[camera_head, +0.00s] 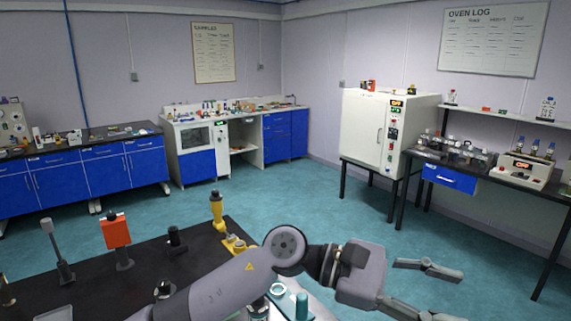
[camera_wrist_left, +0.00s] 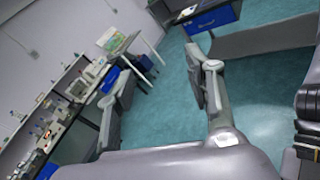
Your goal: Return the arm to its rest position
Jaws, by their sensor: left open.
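My left arm (camera_head: 215,292) comes in from the lower left, bends at a grey elbow joint, and reaches to the right. My left gripper (camera_head: 452,295) is at the lower right of the head view, open, with nothing between its fingers. The left wrist view also shows the open gripper (camera_wrist_left: 160,100), its two fingers apart over teal floor. The gripper touches nothing that I can see. My right gripper is in neither view.
A black-topped table (camera_head: 105,283) in front holds an orange-red device (camera_head: 116,232) and a yellow device (camera_head: 217,209) close to my arm. A white oven (camera_head: 362,128) on a stand and a bench (camera_head: 488,174) are further right. Teal floor (camera_head: 285,190) is clear between.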

